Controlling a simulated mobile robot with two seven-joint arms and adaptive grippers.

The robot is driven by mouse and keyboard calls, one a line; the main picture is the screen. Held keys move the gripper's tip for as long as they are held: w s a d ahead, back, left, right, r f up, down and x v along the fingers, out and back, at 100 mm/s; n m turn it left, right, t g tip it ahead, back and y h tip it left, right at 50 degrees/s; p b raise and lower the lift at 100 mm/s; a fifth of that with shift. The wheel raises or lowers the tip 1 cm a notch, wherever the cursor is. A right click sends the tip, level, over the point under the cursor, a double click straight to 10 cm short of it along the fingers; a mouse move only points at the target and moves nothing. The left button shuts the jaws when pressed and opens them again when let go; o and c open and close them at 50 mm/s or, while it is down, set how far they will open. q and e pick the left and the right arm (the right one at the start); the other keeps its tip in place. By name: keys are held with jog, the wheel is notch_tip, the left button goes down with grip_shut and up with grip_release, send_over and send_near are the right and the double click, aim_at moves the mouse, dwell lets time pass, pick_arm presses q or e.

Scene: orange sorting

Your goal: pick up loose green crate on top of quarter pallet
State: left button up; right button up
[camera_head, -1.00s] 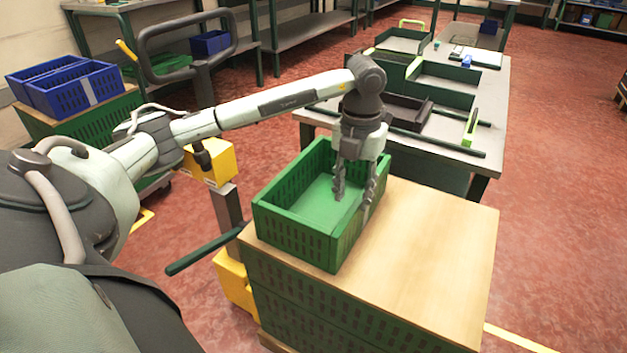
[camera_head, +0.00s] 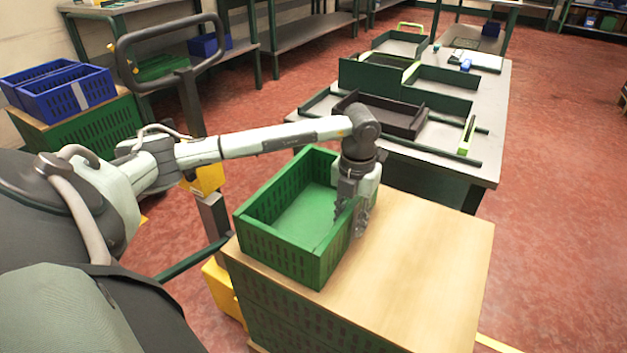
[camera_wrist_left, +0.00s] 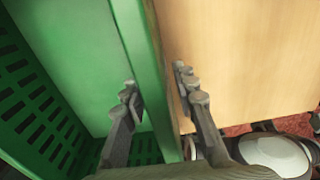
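The loose green crate (camera_head: 262,240) sits upright on the wooden top of the quarter pallet (camera_head: 420,260), toward its left side. It looks empty. My left gripper (camera_head: 353,222) points down at the crate's right wall. In the left wrist view, its fingers (camera_wrist_left: 158,90) straddle the green crate wall (camera_wrist_left: 150,60), one inside the crate and one outside over the wood. The fingers are spread, and I cannot tell whether either touches the wall. My right gripper is not in view.
A grey table (camera_head: 485,150) with dark green trays stands behind the pallet. Blue crates (camera_head: 68,95) sit on another stack at the left. A yellow and dark handle truck (camera_head: 205,185) stands beside the pallet. The pallet top right of the crate is clear.

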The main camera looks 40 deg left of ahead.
pick_arm(q)
grip_shut()
jog(key=shift+r, duration=0.2)
